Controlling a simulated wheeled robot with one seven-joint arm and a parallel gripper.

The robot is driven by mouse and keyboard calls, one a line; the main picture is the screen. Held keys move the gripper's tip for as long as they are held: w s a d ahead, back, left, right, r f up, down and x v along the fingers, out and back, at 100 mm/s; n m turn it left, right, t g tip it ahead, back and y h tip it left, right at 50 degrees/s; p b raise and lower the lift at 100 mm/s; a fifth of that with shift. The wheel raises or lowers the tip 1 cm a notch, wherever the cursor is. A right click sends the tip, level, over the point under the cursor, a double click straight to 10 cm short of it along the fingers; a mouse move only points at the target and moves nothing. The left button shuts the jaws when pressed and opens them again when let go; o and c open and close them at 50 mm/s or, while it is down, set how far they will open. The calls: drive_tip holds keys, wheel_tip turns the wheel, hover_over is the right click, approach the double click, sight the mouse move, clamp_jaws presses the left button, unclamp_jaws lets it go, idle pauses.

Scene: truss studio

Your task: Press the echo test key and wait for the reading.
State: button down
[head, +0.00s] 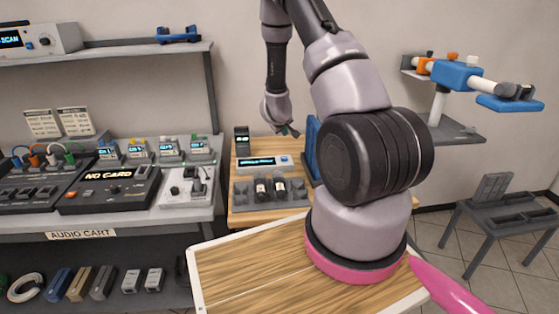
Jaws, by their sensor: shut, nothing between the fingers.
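My arm rises in front of the wooden table, and its far end hangs down over the back of it. My gripper (290,131) is small and partly turned away, with its fingers together and nothing seen in them. Just below it in the picture is a pale device (264,164) with a lit cyan display, its text too small to read. A small round control shows near the device's right end. I cannot tell which control is the echo test key. The gripper looks apart from the device.
A dark tray (297,199) with small dark bottles lies in front of the device. A dark box (242,139) stands behind it. The audio cart (80,234) at left carries a "NO CARD" unit (108,190). A blue clamp stand (455,75) is at right.

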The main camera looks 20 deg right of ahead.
sight(284, 159)
drive_tip(key=shift+f, duration=0.1)
drive_tip(key=shift+f, duration=4.25)
drive_tip(key=shift+f, duration=0.1)
drive_tip(key=shift+f, duration=0.35)
drive_tip(key=shift+f, duration=0.35)
drive_tip(key=shift+r, duration=0.8)
drive_tip(key=shift+r, duration=2.5)
